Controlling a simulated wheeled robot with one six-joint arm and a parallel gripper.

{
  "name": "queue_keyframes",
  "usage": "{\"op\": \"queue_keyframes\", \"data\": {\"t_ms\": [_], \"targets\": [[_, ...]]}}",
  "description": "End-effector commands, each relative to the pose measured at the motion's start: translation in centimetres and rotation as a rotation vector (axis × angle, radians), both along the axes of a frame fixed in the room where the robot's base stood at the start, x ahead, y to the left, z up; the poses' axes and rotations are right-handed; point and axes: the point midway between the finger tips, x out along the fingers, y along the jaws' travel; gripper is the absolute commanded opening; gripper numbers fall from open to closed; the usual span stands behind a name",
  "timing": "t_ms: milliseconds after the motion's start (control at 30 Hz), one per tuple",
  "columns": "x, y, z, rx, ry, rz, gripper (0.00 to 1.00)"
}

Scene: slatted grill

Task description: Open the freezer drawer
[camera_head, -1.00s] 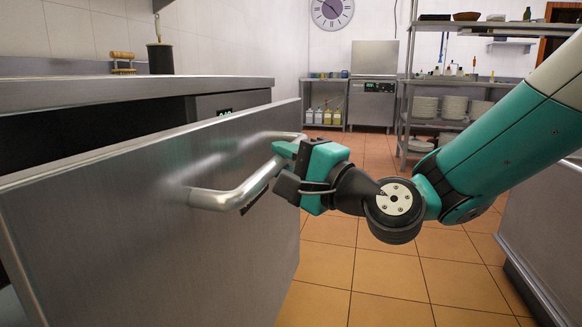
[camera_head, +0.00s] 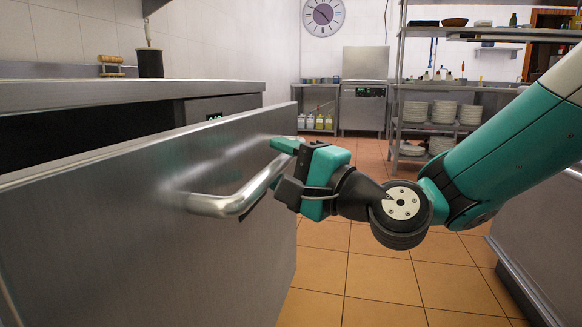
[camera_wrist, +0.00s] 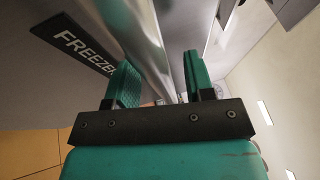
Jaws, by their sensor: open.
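The freezer drawer (camera_head: 110,250) has a large grey steel front that stands out from the counter, with a dark gap behind its top edge. Its silver bar handle (camera_head: 232,198) runs along the front. My gripper (camera_head: 284,168) is at the far part of the handle. In the wrist view the open fingers of my gripper (camera_wrist: 160,78) lie on either side of the handle bar (camera_wrist: 148,45). I cannot tell whether either finger touches it. A dark "FREEZER" label (camera_wrist: 85,50) shows beside the left finger. The drawer's inside is hidden.
The steel counter (camera_head: 130,95) is behind the drawer front. A grey cabinet (camera_head: 545,225) stands at the right. The tiled floor (camera_head: 375,280) between them is clear. A shelf rack with plates (camera_head: 445,112) and a dishwasher (camera_head: 363,100) are at the back.

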Motion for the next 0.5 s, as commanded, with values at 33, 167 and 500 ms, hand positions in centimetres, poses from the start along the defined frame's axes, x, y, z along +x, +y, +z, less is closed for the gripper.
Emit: {"op": "queue_keyframes", "data": {"t_ms": [33,167,500], "targets": [[0.0,0.0,0.0,0.0,0.0,-0.001,0.48],[-0.1,-0.2,-0.1,0.0,0.0,-0.002,0.48],[-3.9,-4.6,-1.6,0.002,0.002,-0.009,0.48]]}}
